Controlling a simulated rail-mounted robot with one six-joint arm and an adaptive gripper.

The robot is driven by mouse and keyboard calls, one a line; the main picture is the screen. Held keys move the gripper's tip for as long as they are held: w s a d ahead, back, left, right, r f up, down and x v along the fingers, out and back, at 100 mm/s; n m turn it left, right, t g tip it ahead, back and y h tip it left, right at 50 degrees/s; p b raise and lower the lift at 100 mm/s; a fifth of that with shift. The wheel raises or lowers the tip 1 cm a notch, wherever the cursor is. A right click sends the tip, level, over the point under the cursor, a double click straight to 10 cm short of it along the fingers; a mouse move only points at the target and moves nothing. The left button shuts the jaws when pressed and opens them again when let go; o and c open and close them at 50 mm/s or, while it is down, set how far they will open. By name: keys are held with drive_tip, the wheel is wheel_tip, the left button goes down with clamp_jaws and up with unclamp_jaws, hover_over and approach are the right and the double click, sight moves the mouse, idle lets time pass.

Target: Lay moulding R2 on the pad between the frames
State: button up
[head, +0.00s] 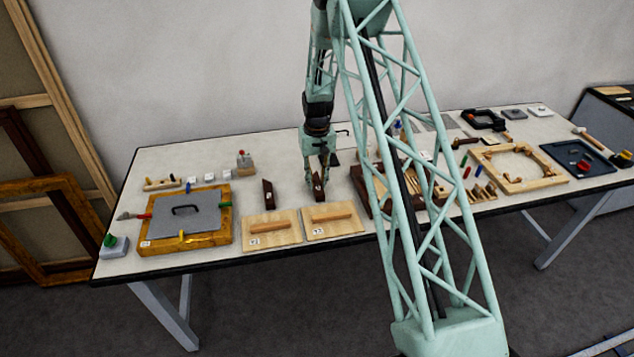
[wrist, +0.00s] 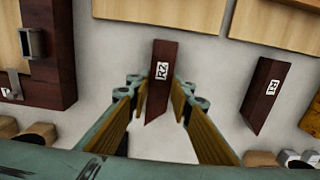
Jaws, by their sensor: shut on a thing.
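Moulding R2 (wrist: 160,85) is a dark red-brown strip with a white R2 label, seen between my gripper's fingers (wrist: 157,110) in the wrist view. My gripper (head: 318,174) is shut on R2, which shows at its tips in the head view (head: 318,189); whether it touches the table is unclear. A similar dark moulding (head: 268,193), labelled in the wrist view (wrist: 264,95), stands apart beside it. A gilt frame (head: 160,249) lies left and a pale wooden frame (head: 545,181) right. I cannot tell which surface is the pad.
Two pale boards (head: 287,240) (head: 364,229), each with a wooden strip, lie in front of the mouldings. Small blocks and tools line the table. Bare table (head: 225,163) shows toward the back left.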

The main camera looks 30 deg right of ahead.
sight(317, 184)
drive_tip(key=shift+f, duration=0.15)
drive_tip(key=o, duration=0.9)
drive_tip(key=shift+r, duration=0.2)
wheel_tip(317, 184, up, 12)
drive_tip(key=shift+b, duration=0.5)
drive_tip(key=shift+r, duration=0.15)
idle(0.4)
